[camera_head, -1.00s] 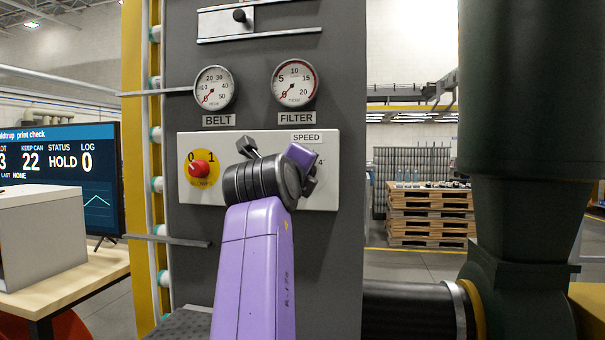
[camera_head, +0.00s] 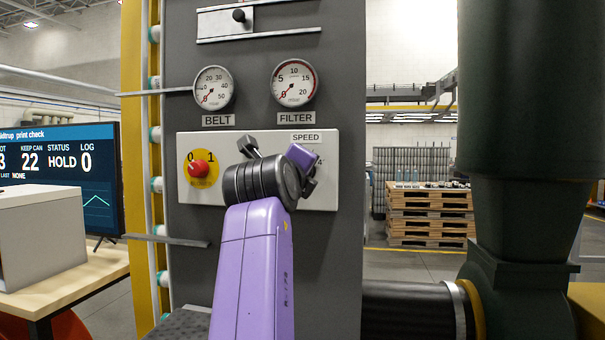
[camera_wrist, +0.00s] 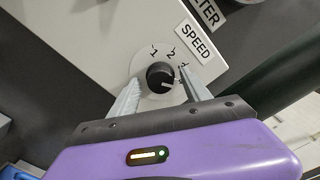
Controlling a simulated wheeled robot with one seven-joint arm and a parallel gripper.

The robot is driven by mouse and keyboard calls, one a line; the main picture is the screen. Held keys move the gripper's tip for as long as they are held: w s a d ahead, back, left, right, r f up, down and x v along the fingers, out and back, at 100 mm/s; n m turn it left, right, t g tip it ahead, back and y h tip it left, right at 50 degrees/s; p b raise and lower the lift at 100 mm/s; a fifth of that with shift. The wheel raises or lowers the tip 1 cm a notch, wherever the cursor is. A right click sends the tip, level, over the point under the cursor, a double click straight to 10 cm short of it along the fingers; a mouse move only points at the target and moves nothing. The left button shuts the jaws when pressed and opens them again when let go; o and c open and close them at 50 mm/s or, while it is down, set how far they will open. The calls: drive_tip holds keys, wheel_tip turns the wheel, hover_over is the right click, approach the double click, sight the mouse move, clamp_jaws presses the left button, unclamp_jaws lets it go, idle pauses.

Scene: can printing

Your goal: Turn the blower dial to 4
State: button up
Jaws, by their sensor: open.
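The blower dial (camera_wrist: 160,76) is a round black knob on a pale disc, seen in the wrist view. The numerals 1 and 2 show above it, and another beside the right fingertip is partly covered. A pale mark shows on the knob's lower right; I cannot tell its exact setting. My gripper (camera_wrist: 160,79) is open, with one finger on each side of the knob. I cannot tell whether either finger touches it. In the head view my arm and wrist hide the dial, below the SPEED label (camera_head: 305,138).
A red switch (camera_head: 199,167) on a yellow disc marked 0 and 1 is left of my wrist on the same white panel (camera_head: 230,143). The BELT gauge (camera_head: 214,88) and FILTER gauge (camera_head: 294,83) are above. A dark green blower housing (camera_head: 515,100) stands to the right.

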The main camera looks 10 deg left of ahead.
drive_tip(key=shift+s, duration=0.1)
drive_tip(key=s+b, duration=0.1)
drive_tip(key=s, duration=0.6)
drive_tip(key=shift+s, duration=0.3)
drive_tip(key=shift+a, duration=0.1)
